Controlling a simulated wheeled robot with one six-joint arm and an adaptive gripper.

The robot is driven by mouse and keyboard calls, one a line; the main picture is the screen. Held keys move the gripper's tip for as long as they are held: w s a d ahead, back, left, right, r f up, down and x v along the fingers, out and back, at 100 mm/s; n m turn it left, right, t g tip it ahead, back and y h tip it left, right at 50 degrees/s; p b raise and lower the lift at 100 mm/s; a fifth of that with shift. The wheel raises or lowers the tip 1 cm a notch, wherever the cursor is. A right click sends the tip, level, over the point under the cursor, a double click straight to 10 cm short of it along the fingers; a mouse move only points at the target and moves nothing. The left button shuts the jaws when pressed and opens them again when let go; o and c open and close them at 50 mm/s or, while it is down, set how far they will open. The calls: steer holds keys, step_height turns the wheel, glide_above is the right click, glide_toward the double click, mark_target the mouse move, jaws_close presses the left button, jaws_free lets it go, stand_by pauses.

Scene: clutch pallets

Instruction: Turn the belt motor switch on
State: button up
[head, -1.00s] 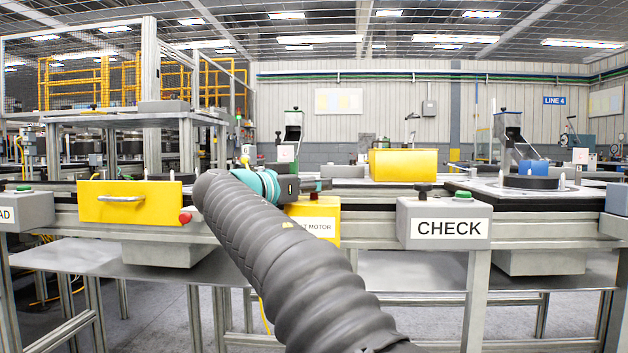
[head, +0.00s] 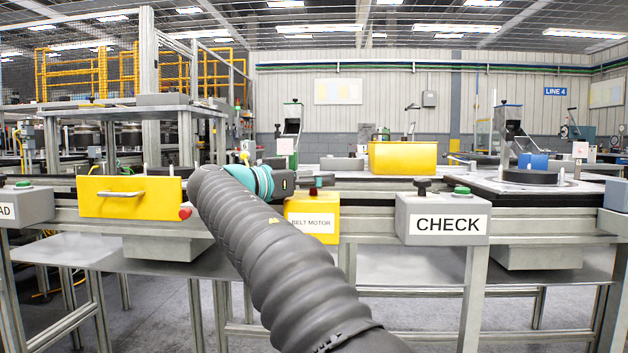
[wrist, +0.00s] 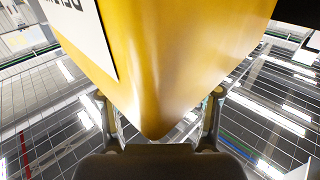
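The yellow belt motor box (head: 313,226) stands on the front rail, its white BELT MOTOR label facing me. A small dark switch knob (head: 313,191) sits on its top. My gripper (head: 316,182) is just at the knob's height or above it, largely hidden behind my arm; whether it touches the knob cannot be told. In the wrist view the fingers of my gripper (wrist: 158,94) are spread apart, with the corner of the yellow box (wrist: 170,60) close in front and part of its label at upper left. The knob is not clear in the wrist view.
A grey CHECK box (head: 443,218) with black and green knobs stands to the right. A yellow drawer-like panel (head: 130,197) with a handle and a red button (head: 185,213) is to the left. A yellow block (head: 403,158) lies behind on the line.

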steer(key=shift+a, duration=0.1)
steer(key=v, duration=1.1)
steer(key=shift+s+a, duration=0.25)
steer(key=shift+s, duration=0.1)
